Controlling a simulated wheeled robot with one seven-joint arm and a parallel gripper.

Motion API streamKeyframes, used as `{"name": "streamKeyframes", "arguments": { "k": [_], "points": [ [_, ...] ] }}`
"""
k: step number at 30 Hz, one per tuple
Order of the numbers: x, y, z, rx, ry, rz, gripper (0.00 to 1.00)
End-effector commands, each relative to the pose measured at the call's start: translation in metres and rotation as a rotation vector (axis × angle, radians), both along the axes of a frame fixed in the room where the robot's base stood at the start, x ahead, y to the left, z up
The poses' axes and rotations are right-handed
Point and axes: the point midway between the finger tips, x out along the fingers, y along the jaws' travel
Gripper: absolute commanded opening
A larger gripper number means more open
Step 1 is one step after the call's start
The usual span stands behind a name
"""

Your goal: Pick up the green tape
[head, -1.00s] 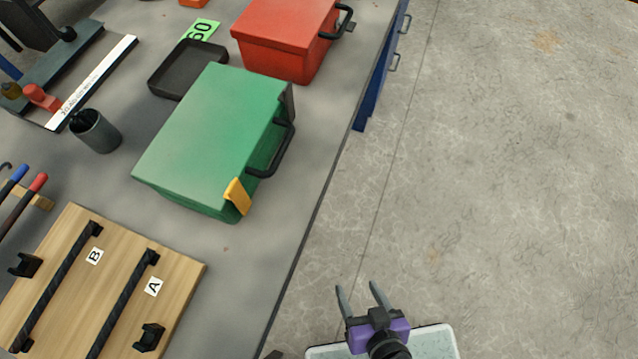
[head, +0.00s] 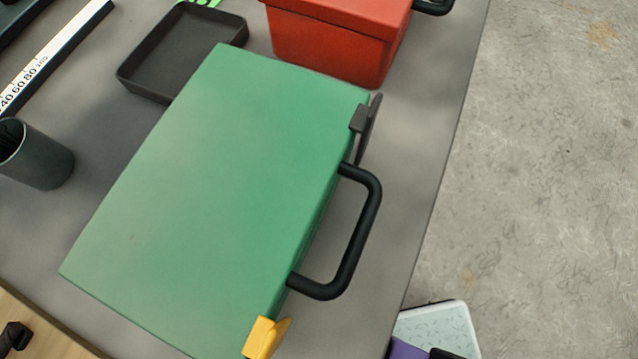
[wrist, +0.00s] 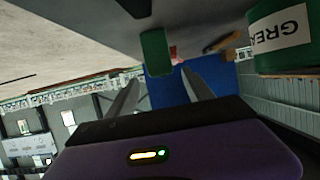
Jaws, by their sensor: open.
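I cannot make out a green tape for certain in either view. In the head view a large green toolbox (head: 215,190) with a black handle and a yellow latch fills the middle of the bench. In the wrist view a small dark green object (wrist: 156,55) shows just beyond my fingers, and I cannot tell what it is. My gripper (wrist: 160,76) is open there, with its two grey fingers apart and nothing seen held between them. In the head view only a bit of its purple body shows at the bottom edge.
A red toolbox (head: 340,38) and a dark tray (head: 185,55) stand behind the green toolbox. A dark cup (head: 40,160) stands at left. The bench edge runs down the right, with open floor (head: 540,170) beyond. A green-and-white can (wrist: 283,38) is in the wrist view.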

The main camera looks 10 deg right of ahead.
Motion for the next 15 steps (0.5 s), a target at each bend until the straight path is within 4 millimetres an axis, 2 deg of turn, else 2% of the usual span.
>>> {"name": "streamKeyframes", "arguments": {
  "k": [11, 15],
  "points": [
    [0.025, -0.016, -0.016, 0.0, 0.002, -0.002, 0.6],
    [0.041, -0.024, -0.025, -0.001, 0.003, -0.002, 0.6]
  ]
}}
